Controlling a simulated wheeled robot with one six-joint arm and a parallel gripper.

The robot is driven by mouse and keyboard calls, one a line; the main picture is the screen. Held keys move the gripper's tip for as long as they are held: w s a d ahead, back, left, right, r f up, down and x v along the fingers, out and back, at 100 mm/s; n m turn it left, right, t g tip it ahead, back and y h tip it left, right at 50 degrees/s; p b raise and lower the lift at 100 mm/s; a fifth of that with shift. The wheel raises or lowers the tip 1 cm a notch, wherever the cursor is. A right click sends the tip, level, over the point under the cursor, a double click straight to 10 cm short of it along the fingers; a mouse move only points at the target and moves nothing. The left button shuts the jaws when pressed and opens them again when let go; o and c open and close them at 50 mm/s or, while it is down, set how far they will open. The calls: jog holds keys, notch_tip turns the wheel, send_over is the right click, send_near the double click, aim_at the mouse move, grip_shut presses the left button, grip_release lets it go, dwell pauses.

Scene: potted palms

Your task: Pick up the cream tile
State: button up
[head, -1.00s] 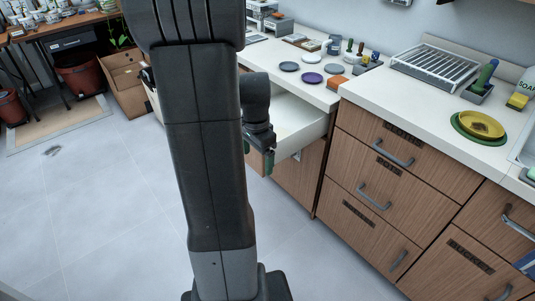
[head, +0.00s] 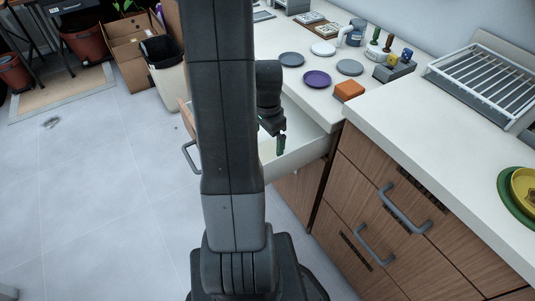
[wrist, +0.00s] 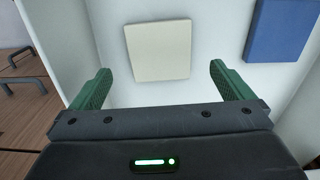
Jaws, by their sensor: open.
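The cream tile (wrist: 158,51) lies flat on the white floor of an open drawer in the wrist view. It is roughly square and slightly turned. My gripper (wrist: 158,85) is open, its green fingers spread to either side below the tile in the picture, with nothing between them. In the head view my gripper (head: 273,147) hangs over the open drawer (head: 305,157), partly hidden by my arm. The tile cannot be made out in the head view.
A blue tile (wrist: 282,30) lies to the right of the cream one. Drawer walls stand close on both sides.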

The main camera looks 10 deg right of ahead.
aim_at(268, 151)
notch_tip(268, 151, down, 5)
jog(key=shift+f+b, duration=0.1)
jog(key=shift+b, duration=0.5)
jog(key=shift+c, duration=0.4)
jog(key=c, duration=1)
